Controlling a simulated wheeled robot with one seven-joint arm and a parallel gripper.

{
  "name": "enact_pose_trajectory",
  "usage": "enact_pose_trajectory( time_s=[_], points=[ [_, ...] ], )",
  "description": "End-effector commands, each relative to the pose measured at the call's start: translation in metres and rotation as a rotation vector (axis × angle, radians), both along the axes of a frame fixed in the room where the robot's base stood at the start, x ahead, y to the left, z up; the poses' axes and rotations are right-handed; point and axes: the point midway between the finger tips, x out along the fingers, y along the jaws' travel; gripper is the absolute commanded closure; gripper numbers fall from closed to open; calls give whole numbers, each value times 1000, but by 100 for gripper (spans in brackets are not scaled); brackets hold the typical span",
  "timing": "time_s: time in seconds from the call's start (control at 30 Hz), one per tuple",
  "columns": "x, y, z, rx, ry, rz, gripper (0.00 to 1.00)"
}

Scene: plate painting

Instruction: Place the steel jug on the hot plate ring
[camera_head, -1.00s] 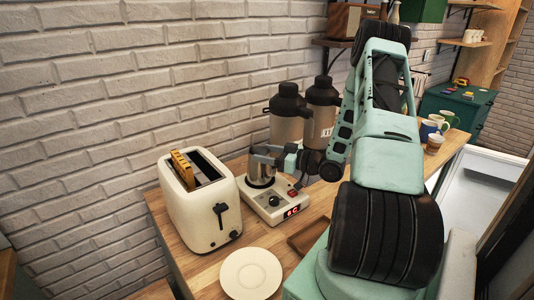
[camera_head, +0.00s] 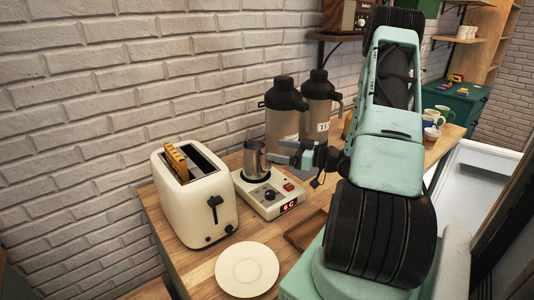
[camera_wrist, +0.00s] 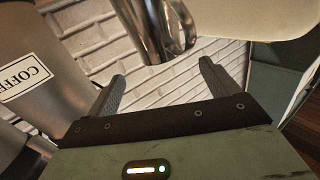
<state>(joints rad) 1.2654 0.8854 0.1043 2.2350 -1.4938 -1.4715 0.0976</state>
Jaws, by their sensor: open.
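The steel jug (camera_head: 255,158) stands upright on the hot plate (camera_head: 268,193), over its ring, which the jug mostly hides in the head view. In the wrist view the jug (camera_wrist: 163,25) shows at the top, ahead of my fingers and not between them. My gripper (camera_head: 275,152) is open and empty, just to the right of the jug at about its height. In the wrist view its two fingers (camera_wrist: 160,82) are spread wide with bare wall showing between them. I cannot tell whether a fingertip still touches the jug.
A cream toaster (camera_head: 198,200) holding bread stands left of the hot plate. Two dark-topped flasks (camera_head: 283,122) stand behind. A white plate (camera_head: 247,269) and a brown tray (camera_head: 305,230) lie in front. Mugs (camera_head: 436,120) stand at the far right.

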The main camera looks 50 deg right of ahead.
Motion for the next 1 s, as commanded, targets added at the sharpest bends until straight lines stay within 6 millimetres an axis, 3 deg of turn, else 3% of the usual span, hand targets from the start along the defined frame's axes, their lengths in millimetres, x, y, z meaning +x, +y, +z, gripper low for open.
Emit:
enact_pose_trajectory(
  time_s=[0.1, 0.33, 1.0],
  points=[
    [-24, -8, -3, -2, 1, -4, 13],
    [-51, -15, 0, 0, -1, -1, 13],
    [-56, -17, 1, 0, 0, 1, 13]
  ],
)
